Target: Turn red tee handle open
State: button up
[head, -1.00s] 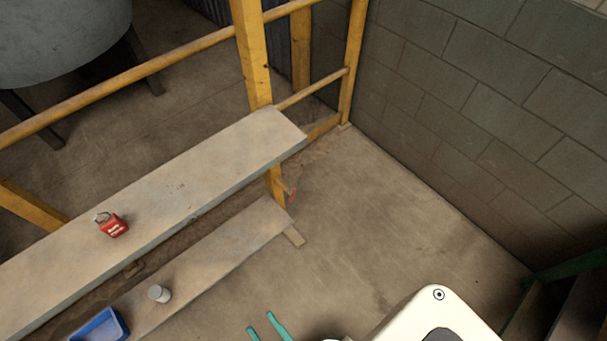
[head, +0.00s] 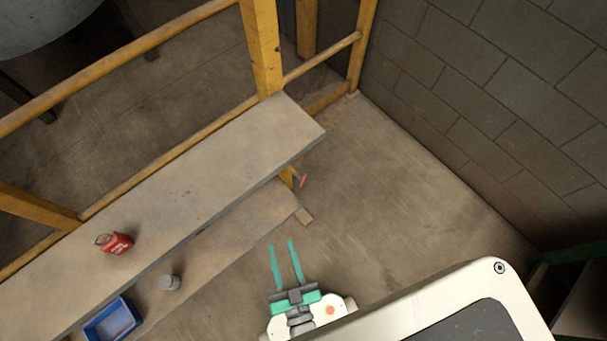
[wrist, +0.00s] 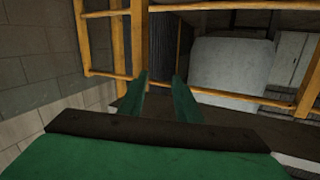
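A small red piece (head: 303,181), which looks like the tee handle, shows in the head view by the yellow post, just past the right end of the shelves. It is small and partly hidden, so its turn position cannot be told. My gripper (head: 282,243) is below and slightly left of it in the head view, with its two teal fingers apart and nothing between them. In the wrist view my gripper (wrist: 160,82) points toward the yellow railing, and I cannot make out the red handle there.
A red padlock (head: 116,243) lies on the upper shelf (head: 220,165). A grey cylinder (head: 169,283) and a blue tray (head: 112,322) are on the lower shelf (head: 250,215). A yellow railing (head: 262,50) stands behind. A block wall (head: 490,90) bounds the right; floor between is clear.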

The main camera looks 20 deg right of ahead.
jog(key=w+d+f+m+h, duration=0.2)
jog(key=w+f, duration=0.3)
jog(key=f, duration=0.2)
jog(key=w+d+f+m+h, duration=0.2)
jog(key=w+f+h, duration=0.1)
jog(key=w+f, duration=0.25)
jog(key=m+g+h, duration=0.3)
jog(key=m+h, duration=0.1)
jog(key=h, duration=0.1)
send_near(304, 179)
jog(key=x, duration=1)
jog(key=shift+w+d, duration=0.2)
jog(key=shift+w, duration=0.15)
grip_shut()
